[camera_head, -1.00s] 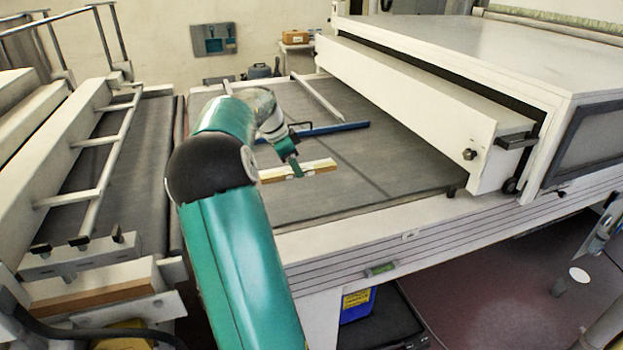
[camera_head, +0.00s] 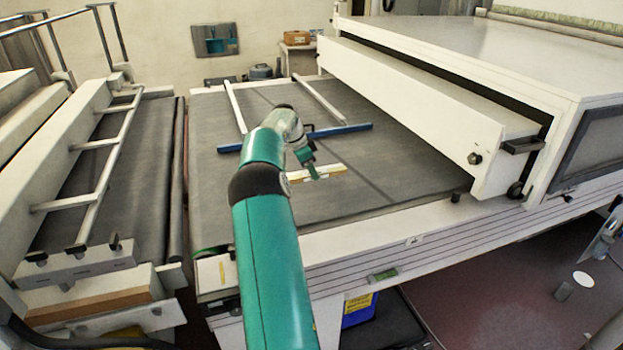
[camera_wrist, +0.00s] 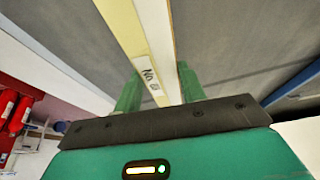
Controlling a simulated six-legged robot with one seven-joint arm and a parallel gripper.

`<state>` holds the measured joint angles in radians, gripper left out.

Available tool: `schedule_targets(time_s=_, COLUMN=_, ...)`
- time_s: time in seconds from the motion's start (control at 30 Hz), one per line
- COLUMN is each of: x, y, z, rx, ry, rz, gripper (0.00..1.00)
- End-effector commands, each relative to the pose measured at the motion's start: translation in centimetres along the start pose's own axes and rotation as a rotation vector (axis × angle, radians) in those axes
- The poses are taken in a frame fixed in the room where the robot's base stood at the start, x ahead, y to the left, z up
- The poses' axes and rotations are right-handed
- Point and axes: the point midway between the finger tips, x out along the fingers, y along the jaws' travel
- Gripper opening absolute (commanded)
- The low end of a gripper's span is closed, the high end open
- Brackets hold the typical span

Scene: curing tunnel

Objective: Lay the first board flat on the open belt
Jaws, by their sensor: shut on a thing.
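The board is a narrow, light strip with a yellowish edge; it shows in the head view (camera_head: 334,171) over the right-middle of the grey belt. In the wrist view the board (camera_wrist: 148,48) runs away from me between my green fingers, with dark handwritten marks on its pale face. My gripper (camera_head: 314,171) is shut on it, and the fingers show on both sides of the board in the wrist view (camera_wrist: 157,88). The grey belt (camera_head: 225,190) lies open under the board. I cannot tell whether the board touches the belt. My arm hides part of the belt.
A blue bar (camera_head: 345,129) lies across the belt behind the board, with white rails (camera_head: 236,108) reaching back from it. The white tunnel housing (camera_head: 430,100) borders the belt on the right. A second dark belt (camera_head: 80,200) stands at the left. The belt's front-left part is clear.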

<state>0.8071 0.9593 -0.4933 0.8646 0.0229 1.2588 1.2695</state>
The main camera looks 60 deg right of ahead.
Motion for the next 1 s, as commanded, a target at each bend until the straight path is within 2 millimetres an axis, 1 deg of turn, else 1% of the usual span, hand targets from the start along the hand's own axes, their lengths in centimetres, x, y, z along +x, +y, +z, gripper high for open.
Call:
schedule_targets(time_s=0.03, x=0.6, y=-0.4, z=-0.1, rx=-0.001, ry=0.001, rz=0.0, gripper=0.17)
schedule_targets(time_s=0.27, x=2.0, y=-1.4, z=-0.1, rx=-0.001, ry=0.0, rz=-0.001, gripper=0.17)
schedule_targets(time_s=0.43, x=4.3, y=-1.3, z=1.0, rx=-0.002, ry=-0.001, rz=0.0, gripper=0.17)
schedule_targets(time_s=0.5, x=4.6, y=-1.4, z=1.1, rx=-0.001, ry=0.0, rz=-0.002, gripper=0.17)
schedule_targets(time_s=0.83, x=4.9, y=-1.4, z=1.2, rx=-0.001, ry=0.0, rz=-0.002, gripper=0.17)
schedule_targets(time_s=0.87, x=4.8, y=-1.4, z=1.2, rx=-0.001, ry=0.0, rz=-0.002, gripper=0.46)
schedule_targets(time_s=0.93, x=4.8, y=-1.4, z=1.2, rx=-0.001, ry=0.0, rz=-0.002, gripper=0.6)
schedule_targets(time_s=0.97, x=4.8, y=-1.4, z=1.2, rx=-0.001, ry=0.0, rz=-0.002, gripper=0.62)
schedule_targets(time_s=1.0, x=4.8, y=-1.4, z=1.2, rx=-0.001, ry=0.0, rz=-0.002, gripper=0.62)
